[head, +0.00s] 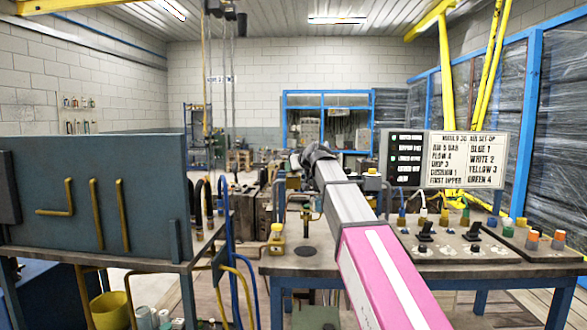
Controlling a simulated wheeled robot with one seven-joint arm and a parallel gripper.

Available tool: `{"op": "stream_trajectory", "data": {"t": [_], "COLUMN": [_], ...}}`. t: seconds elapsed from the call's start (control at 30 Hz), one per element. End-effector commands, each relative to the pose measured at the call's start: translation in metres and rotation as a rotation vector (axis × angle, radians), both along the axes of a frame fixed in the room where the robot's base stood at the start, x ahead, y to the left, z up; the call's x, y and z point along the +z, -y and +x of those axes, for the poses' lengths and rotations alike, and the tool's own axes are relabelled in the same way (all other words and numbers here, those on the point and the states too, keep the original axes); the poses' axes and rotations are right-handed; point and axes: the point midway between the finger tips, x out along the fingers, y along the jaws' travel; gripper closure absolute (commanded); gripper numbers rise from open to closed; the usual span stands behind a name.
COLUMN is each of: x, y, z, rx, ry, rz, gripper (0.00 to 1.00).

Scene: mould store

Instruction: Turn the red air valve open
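I cannot make out a red air valve for certain; my arm covers part of the bench where small fittings stand. A brass fitting with a yellow top (277,236) stands on the bench (330,258), left of my arm. My pink and grey arm reaches away from the lower right. My gripper (316,153) is the dark, small end of it, above the far part of the bench. Its fingers are too small and turned away to tell whether they are open, or whether they touch anything.
A control panel (455,246) with black switches and coloured fittings lies right of my arm. Orange-topped knobs (545,239) stand farther right. A set-up sign (444,159) rises behind. A dark upright board (90,200) with brass pipes stands left. Blue and yellow hoses (238,285) hang between.

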Motion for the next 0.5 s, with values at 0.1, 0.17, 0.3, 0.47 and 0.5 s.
{"op": "stream_trajectory", "data": {"t": [0.1, 0.17, 0.3, 0.47, 0.5], "x": [-0.0002, -0.0004, -0.0007, -0.0009, -0.0009], "y": [0.0011, 0.0007, 0.0001, 0.0, 0.0], "z": [0.0012, 0.0009, 0.0004, 0.0001, -0.0001], "rx": [0.061, 0.088, 0.132, 0.157, 0.16], "ry": [-0.002, -0.001, -0.002, -0.002, -0.002], "rz": [-0.001, -0.002, -0.002, -0.003, -0.002], "gripper": [0.87, 0.87, 0.87, 0.87, 0.87]}}
